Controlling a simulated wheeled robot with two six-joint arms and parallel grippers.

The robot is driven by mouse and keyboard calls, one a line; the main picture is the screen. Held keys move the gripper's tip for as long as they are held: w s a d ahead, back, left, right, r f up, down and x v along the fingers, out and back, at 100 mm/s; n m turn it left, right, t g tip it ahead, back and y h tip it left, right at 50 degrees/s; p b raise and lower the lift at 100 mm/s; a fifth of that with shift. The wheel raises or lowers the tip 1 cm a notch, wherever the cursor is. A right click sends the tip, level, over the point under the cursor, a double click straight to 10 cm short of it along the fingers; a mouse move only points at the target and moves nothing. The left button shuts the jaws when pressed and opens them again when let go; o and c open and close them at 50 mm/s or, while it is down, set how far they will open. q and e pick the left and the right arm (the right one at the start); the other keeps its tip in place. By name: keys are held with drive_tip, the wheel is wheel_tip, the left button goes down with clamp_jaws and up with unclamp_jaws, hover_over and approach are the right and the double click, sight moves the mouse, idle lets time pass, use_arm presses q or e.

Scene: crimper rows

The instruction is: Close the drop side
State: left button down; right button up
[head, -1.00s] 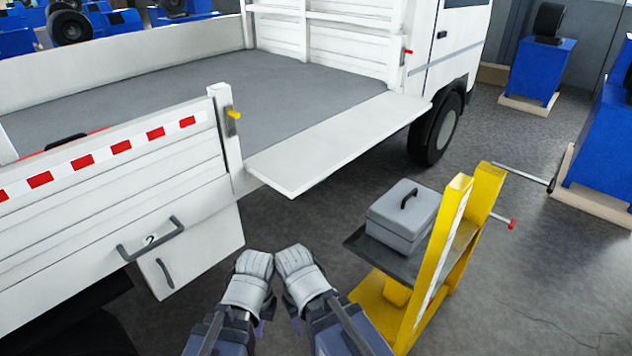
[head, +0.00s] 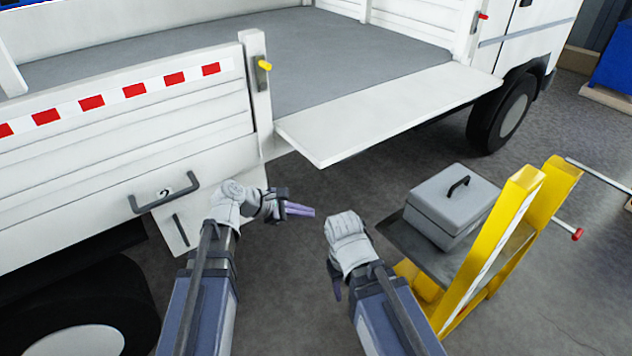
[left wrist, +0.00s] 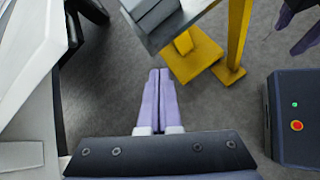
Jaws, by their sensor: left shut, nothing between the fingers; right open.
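The drop side (head: 395,110) is a white panel on the truck's near side. In the head view it is folded outward and lies about level with the grey truck bed (head: 250,62). A post with a yellow latch (head: 264,65) stands at its left end, and a red latch (head: 483,16) is at the far end. My left gripper (head: 300,210) is shut and empty, below and in front of the panel's near corner, apart from it. Its purple fingers (left wrist: 159,100) show together in the left wrist view. My right gripper (head: 337,290) is lower and to the right, largely hidden by its own wrist.
A yellow stand (head: 500,240) with a grey toolbox (head: 455,205) on its dark shelf is at the right, near my right arm. A closed side panel with a dark handle (head: 165,195) and red-white stripes is at left. Open floor lies between the truck and the stand.

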use_arm(q)
drive_tip(key=w+a+r+n+t+h+b, duration=0.1)
drive_tip(key=w+a+r+n+t, duration=0.2)
drive_tip(key=w+a+n, duration=0.3)
drive_tip(key=w+d+f+n+b, duration=0.1)
drive_tip(key=w+d+f+b, duration=0.3)
drive_tip(key=d, duration=0.4)
use_arm(e)
wheel_tip(320, 180, down, 6)
use_arm(q)
drive_tip(key=shift+t+h, duration=0.3)
drive_tip(key=shift+t, duration=0.1)
drive_tip(key=shift+w+d+r+p, duration=0.1)
drive_tip(key=shift+w+r+p, duration=0.15)
drive_tip(key=shift+r+p, duration=1)
drive_tip(key=shift+w+d+r+p, duration=0.1)
drive_tip(key=shift+w+r+p, duration=0.1)
drive_tip(key=shift+r+p, duration=1.05)
use_arm(e)
drive_tip(key=shift+r, duration=2.4)
use_arm(q)
drive_tip(key=shift+r, duration=0.25)
